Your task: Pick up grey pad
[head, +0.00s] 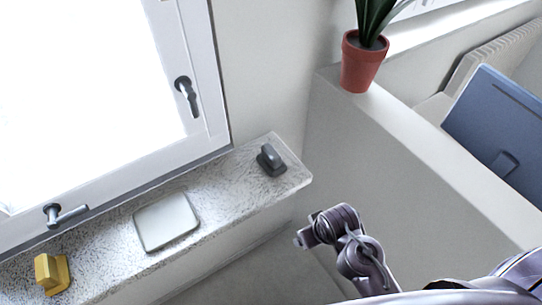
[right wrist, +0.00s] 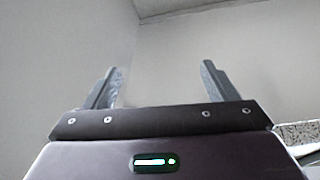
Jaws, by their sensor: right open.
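A flat, pale grey square plate (head: 166,220) lies on the speckled window sill (head: 228,183) in the head view. A small dark grey block with a raised grip (head: 270,158) sits near the sill's right end. I cannot tell for certain which of these two is the grey pad. My right arm shows at the lower middle of the head view, to the right of the sill and apart from both. In the right wrist view my right gripper (right wrist: 158,88) is open, with nothing between its fingers and plain wall beyond. My left gripper is not in view.
A yellow block (head: 52,273) sits at the sill's left end. The window frame with a handle (head: 187,96) rises behind the sill. A low white wall (head: 410,160) on the right carries a potted plant (head: 362,65). A bit of speckled surface (right wrist: 296,133) shows at the wrist view's right edge.

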